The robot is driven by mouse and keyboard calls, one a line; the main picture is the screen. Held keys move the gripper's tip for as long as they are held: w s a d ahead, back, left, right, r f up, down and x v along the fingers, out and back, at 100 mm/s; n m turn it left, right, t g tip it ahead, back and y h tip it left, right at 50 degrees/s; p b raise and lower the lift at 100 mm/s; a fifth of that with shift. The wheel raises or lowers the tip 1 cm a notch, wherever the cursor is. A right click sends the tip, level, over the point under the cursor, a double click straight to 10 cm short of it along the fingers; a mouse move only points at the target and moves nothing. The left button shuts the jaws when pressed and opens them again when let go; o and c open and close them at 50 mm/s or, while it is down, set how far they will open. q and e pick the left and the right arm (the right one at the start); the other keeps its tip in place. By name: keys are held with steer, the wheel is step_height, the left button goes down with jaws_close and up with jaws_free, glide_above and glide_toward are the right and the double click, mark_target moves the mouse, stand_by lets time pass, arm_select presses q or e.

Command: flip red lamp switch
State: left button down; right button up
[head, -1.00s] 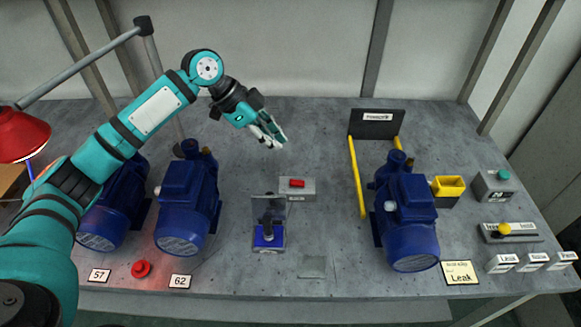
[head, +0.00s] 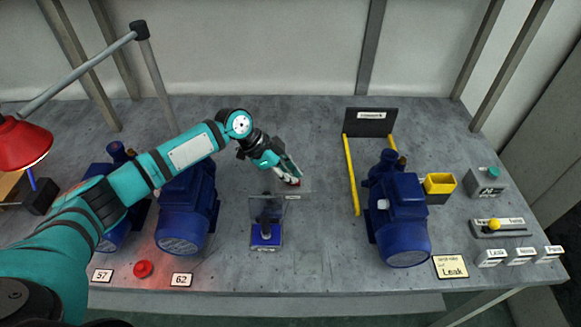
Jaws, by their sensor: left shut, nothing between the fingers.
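The small grey switch box (head: 302,190) stands behind the clear-shielded stand, near the middle of the bench. Its red switch (head: 294,184) is mostly hidden by the fingers of my left gripper (head: 290,177). My left gripper is shut and empty, with its fingertips pointing down at the switch. I cannot tell whether they touch it, or which way the switch is set. The red lamp (head: 20,143) hangs at the left edge on a grey arm, with a light rim under its shade. My right gripper is not in view.
Two blue pumps (head: 187,215) stand on the left, partly behind my left arm. Another blue pump (head: 402,220) stands right of the middle, near yellow rails (head: 351,175). A clear-shielded stand (head: 266,236) is just in front of the switch box. A red button (head: 143,268) is at the front.

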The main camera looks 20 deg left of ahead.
arm_select(q)
steer(key=shift+s+a+f+h+b, duration=0.15)
steer(key=shift+f+h+b, duration=0.15)
steer(key=shift+f+b, duration=0.6)
steer(key=shift+r, duration=0.5)
steer(key=shift+w+d+r, duration=0.15)
steer(key=shift+w+d, duration=0.1)
steer(key=shift+d, duration=0.55)
